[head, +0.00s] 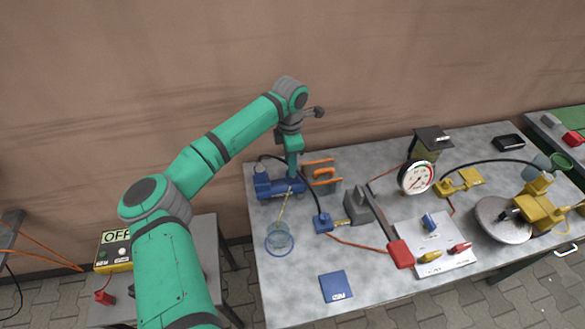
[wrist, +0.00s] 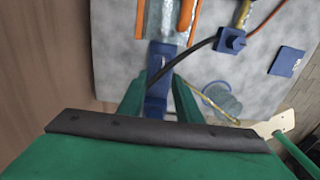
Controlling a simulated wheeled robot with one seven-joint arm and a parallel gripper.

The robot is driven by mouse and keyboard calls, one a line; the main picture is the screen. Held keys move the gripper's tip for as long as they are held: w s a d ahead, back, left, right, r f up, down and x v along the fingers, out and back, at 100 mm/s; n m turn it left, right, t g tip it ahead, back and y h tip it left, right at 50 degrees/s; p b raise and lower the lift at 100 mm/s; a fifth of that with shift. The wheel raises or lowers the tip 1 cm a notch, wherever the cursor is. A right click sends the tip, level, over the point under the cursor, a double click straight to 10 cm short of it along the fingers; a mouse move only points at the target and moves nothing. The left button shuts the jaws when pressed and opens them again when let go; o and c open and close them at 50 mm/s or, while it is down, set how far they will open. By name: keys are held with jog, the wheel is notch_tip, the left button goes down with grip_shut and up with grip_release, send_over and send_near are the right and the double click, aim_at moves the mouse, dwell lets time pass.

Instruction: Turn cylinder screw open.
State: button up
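A blue cylinder unit (head: 280,188) lies at the left back of the grey table. My gripper (head: 292,178) points down over its right part. In the wrist view, my green gripper fingers (wrist: 158,92) stand apart, with part of the blue unit (wrist: 162,62) showing between and beyond them. I cannot tell whether they touch it. The screw is not distinguishable, perhaps hidden by the fingers. A thin yellowish tube (head: 284,208) runs from near the gripper to a clear jar (head: 280,240), also visible in the wrist view (wrist: 222,97).
A black hose (wrist: 190,58) arches close beside the fingers to a blue block (head: 323,223). An orange-handled clamp (head: 323,175) stands just right of the gripper. A red-handled lever (head: 400,253), a dial gauge (head: 418,178) and a yellow caliper (head: 538,207) stand farther right.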

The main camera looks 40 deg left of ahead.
jog(key=shift+w+d+f, duration=0.1)
jog(key=shift+d+f, duration=0.05)
jog(key=shift+f, duration=0.55)
jog(key=shift+w+d+f, duration=0.1)
jog(key=shift+d+f, duration=0.05)
jog(key=shift+f, duration=0.55)
grip_shut()
